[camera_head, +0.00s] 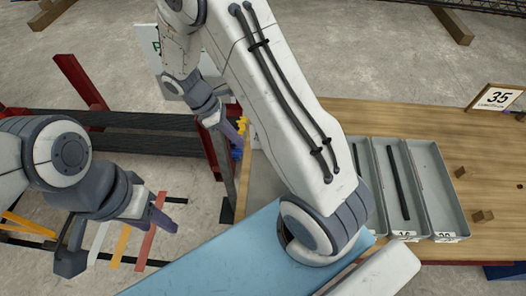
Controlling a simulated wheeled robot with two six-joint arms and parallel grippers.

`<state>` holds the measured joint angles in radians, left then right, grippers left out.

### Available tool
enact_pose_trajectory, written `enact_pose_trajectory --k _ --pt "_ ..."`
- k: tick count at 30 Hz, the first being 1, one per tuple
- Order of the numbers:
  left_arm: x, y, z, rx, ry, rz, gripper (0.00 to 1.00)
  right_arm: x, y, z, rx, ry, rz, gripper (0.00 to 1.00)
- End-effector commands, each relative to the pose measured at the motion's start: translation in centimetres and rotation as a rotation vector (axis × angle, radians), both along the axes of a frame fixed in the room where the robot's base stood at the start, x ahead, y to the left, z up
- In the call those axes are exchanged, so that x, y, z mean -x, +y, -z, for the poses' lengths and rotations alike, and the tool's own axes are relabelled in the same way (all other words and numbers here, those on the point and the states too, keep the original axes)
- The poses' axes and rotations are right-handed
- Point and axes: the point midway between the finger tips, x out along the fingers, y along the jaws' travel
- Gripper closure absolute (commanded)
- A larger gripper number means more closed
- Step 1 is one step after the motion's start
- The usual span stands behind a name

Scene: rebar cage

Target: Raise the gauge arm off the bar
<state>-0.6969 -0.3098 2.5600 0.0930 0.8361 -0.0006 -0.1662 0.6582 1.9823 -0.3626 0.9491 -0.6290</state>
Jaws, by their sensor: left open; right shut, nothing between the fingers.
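My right gripper (237,133) is shut and empty, its purple fingertips beside a small yellow part (242,125) and a blue part (237,154) near a red post (211,150). These coloured parts may belong to the gauge, but I cannot make out the gauge arm or whether it touches a bar. Dark horizontal bars (140,120) run to the post from the left. My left gripper (118,240) is open and empty at the lower left, in front of the bars and apart from them. My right arm hides much of the area right of the post.
A wooden table (425,115) stands at the right with grey trays (445,195), one holding a dark rod (397,182). Yellow, red and white strips (147,240) lie beyond the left gripper. Small wooden blocks (482,215) lie on the table.

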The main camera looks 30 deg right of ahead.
Motion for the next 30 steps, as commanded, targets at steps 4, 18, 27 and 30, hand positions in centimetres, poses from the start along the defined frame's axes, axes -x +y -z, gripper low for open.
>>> enact_pose_trajectory --k 4,18,27,30 --pt "0.0 0.0 0.0 0.000 0.000 0.000 0.50 0.0 0.0 0.0 -0.001 -0.001 0.001 1.00" --pt "0.0 0.0 -0.9 0.000 0.000 0.000 0.50 2.5 -2.4 6.0 0.001 0.006 0.003 1.00" --pt "0.0 0.0 -2.6 0.000 0.000 0.000 0.50 4.0 -4.9 6.7 -0.001 -0.003 0.005 1.00" --pt "0.0 0.0 -3.0 0.000 0.000 -0.001 0.50 4.3 -5.5 6.1 -0.001 -0.002 0.004 1.00"
